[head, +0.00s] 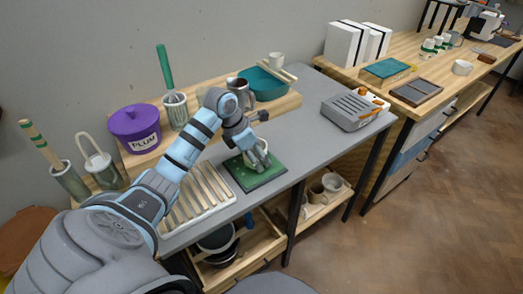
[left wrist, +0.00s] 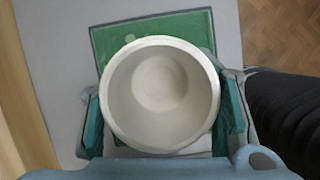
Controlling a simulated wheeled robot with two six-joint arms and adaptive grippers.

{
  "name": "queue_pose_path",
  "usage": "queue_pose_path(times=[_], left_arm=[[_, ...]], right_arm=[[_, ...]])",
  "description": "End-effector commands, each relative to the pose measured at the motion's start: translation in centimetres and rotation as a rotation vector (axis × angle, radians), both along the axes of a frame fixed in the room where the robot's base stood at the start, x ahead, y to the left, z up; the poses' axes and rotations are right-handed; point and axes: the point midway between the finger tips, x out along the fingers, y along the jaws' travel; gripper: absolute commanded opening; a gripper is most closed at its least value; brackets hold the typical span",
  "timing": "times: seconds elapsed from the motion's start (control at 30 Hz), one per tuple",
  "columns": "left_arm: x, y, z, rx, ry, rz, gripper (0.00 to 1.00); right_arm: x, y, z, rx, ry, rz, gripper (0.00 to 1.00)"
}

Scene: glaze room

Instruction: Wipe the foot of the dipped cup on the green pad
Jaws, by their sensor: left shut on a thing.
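My left gripper (head: 256,164) is shut on a pale cream cup and reaches down over the green pad (head: 270,181). In the left wrist view the cup (left wrist: 160,90) is seen from above, empty inside, with a finger of the gripper (left wrist: 162,118) at each side of it. The green pad (left wrist: 110,38) lies beneath the cup and shows behind its rim, with pale smears on it. The foot of the cup is hidden, so I cannot tell whether it touches the pad. My right gripper is not in view.
A slatted rack (head: 197,196) lies left of the pad. A purple PLUM bucket (head: 135,128), a metal pitcher (head: 239,90) and a teal basin (head: 266,82) stand on the wooden shelf behind. A grey slotted box (head: 351,111) sits to the right. Bare grey tabletop (head: 302,140) lies between.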

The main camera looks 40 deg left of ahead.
Motion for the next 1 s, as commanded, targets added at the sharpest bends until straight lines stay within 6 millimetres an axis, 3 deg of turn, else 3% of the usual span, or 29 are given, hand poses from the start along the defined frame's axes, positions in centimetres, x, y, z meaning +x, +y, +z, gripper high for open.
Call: queue_pose_path(times=[0.33, 0.67, 1.0], left_arm=[[-0.3, 0.1, 0.0, 0.0, 0.0, 0.0, 0.22], [-2.4, 0.7, 0.1, 0.0, 0.001, 0.0, 0.22], [-2.2, 0.6, 0.1, -0.001, -0.003, 0.0, 0.22]], right_arm=[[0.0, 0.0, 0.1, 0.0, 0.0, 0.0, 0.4], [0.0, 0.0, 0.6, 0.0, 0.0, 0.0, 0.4], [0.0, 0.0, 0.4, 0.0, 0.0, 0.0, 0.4]])
